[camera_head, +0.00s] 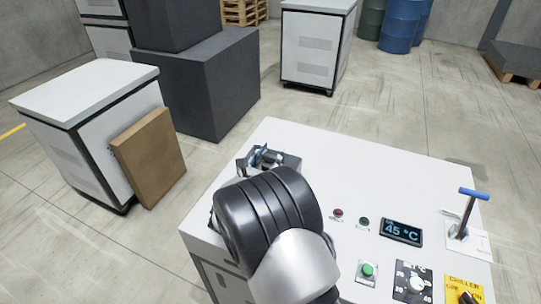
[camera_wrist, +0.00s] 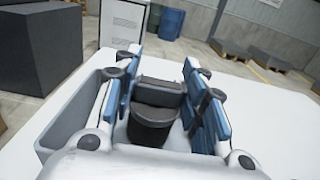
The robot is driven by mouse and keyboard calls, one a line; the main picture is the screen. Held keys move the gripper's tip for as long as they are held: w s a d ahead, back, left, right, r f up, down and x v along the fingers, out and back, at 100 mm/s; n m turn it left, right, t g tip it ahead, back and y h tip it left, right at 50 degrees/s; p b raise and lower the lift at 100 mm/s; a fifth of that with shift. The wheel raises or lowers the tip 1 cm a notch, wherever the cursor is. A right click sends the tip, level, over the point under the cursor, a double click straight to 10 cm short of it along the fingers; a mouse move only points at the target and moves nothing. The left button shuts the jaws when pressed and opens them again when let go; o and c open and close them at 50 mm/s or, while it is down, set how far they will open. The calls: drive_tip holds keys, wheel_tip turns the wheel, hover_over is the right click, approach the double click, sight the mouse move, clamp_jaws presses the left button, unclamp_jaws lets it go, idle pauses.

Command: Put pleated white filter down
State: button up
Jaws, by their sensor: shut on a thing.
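My gripper (camera_wrist: 160,84) is over the left part of the white machine top (camera_wrist: 248,110). Its two blue-padded fingers stand on either side of a dark grey piece (camera_wrist: 152,128), which has a rounded, cup-like near part and a flat block behind it. The gripper is shut on this piece. I cannot make out white pleats on it, so I cannot tell whether it is the filter. In the head view, my gripper (camera_head: 265,158) shows small beyond my dark wrist, which hides most of it and what it holds.
A grey open-topped bin (camera_wrist: 60,152) stands just left of my gripper. The machine top carries buttons, a 45 °C display (camera_head: 402,232), a dial (camera_head: 413,281) and a blue-handled lever (camera_head: 466,212) to the right. Its far middle is bare. A cardboard panel (camera_head: 150,158) leans on a cabinet.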

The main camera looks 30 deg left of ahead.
drive_tip(key=shift+f, duration=0.25)
drive_tip(key=o, duration=1.2)
drive_tip(key=shift+o, duration=0.2)
drive_tip(key=shift+r, duration=0.1)
drive_tip(key=shift+r, duration=0.25)
drive_tip(key=s+d+p, duration=0.1)
drive_tip(key=s+p, duration=0.2)
drive_tip(key=s, duration=0.9)
drive_tip(key=shift+d+r, duration=0.15)
drive_tip(key=shift+r, duration=0.15)
